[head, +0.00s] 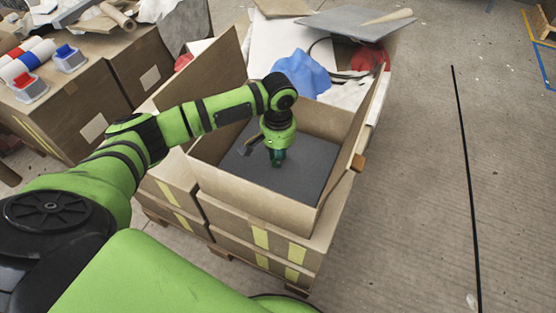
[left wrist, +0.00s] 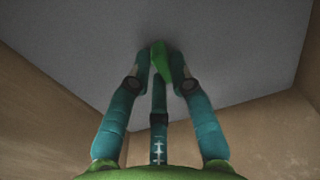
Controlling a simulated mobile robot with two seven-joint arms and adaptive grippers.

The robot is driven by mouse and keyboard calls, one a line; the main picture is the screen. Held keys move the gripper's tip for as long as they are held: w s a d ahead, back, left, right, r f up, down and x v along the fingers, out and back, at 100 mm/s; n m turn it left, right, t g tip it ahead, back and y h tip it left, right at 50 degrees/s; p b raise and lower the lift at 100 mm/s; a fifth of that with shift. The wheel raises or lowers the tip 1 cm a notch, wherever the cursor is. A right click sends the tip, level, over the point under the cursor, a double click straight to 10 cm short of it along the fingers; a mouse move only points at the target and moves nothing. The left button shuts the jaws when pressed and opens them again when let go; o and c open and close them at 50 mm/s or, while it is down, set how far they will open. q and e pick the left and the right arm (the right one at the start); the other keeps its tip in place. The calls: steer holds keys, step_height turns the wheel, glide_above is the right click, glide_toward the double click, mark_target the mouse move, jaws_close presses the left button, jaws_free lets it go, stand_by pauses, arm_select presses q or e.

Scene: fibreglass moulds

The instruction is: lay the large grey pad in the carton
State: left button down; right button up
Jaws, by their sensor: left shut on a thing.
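The large grey pad (head: 312,168) is inside the open carton (head: 240,193), flat or nearly so, low between the cardboard walls. I cannot tell whether its underside rests on the carton's bottom. My left gripper (head: 277,161) reaches down into the carton over the pad's middle. In the left wrist view, the teal fingers of my left gripper (left wrist: 165,68) are shut on a small green piece (left wrist: 168,60) at the surface of the grey pad (left wrist: 240,50). Carton walls show on both sides there. My right gripper is not in view.
The carton's flaps (head: 207,68) stand open, and it sits on more boxes on a pallet. Behind it lie a blue cloth (head: 303,72), a red item (head: 368,57) and a grey sheet (head: 345,20). Boxes with rolls stand at left. The concrete floor (head: 425,190) at right is mostly clear.

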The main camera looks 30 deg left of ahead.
arm_select(q)
steer(key=shift+f, duration=1.05)
steer(key=shift+f, duration=0.1)
steer(key=c, duration=1.1)
jaws_free()
step_height(320, 180, up, 12)
steer(key=shift+r+p, duration=0.1)
steer(key=shift+p, duration=1.05)
